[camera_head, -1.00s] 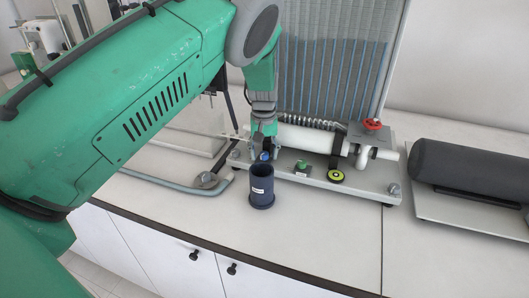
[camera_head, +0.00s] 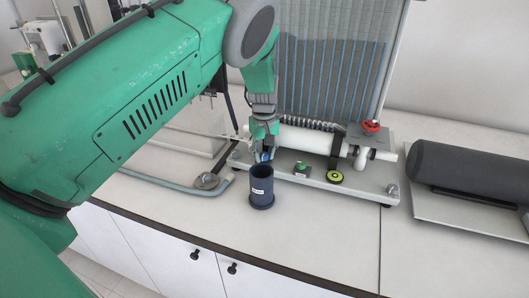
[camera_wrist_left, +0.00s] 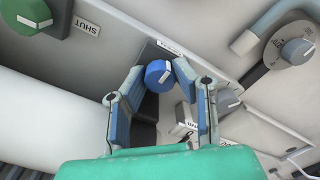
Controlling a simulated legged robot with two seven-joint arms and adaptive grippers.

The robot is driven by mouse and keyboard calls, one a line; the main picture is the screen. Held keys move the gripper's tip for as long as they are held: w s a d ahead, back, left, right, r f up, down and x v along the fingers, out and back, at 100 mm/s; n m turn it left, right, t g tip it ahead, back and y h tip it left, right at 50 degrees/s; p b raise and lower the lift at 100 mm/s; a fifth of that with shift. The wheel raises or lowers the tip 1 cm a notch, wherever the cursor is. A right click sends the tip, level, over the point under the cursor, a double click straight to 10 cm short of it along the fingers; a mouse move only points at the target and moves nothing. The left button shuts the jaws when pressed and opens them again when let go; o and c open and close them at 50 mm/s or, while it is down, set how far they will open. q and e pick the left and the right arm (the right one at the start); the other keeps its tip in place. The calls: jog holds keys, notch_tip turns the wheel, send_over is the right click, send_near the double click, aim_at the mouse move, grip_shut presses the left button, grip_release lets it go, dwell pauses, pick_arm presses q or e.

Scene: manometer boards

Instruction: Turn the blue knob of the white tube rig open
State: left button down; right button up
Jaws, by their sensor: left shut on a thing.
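The white tube rig (camera_head: 310,138) stands on a grey base on the bench, with a board of blue tubes behind it. Its white tube also shows in the left wrist view (camera_wrist_left: 40,115). The blue knob (camera_wrist_left: 158,75) has a pale pointer mark on its face and sits at the rig's front left. My left gripper (camera_head: 265,153) reaches down to it; in the left wrist view its two fingers (camera_wrist_left: 158,78) close on the knob from both sides. The knob is mostly hidden by the fingers in the head view. My right gripper is out of view.
A dark blue cup (camera_head: 262,195) stands just in front of the gripper. A green knob (camera_head: 301,168), a yellow-black dial (camera_head: 335,177) and a red knob (camera_head: 371,126) are to the right. A grey bent pipe (camera_head: 185,187) lies left.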

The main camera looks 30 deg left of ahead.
aim_at(265, 153)
pick_arm(q)
jog(key=shift+n, duration=0.4)
jog(key=c, duration=1.3)
grip_release()
jog(key=shift+w, duration=0.1)
notch_tip(265, 153, up, 12)
jog(key=shift+f, duration=0.1)
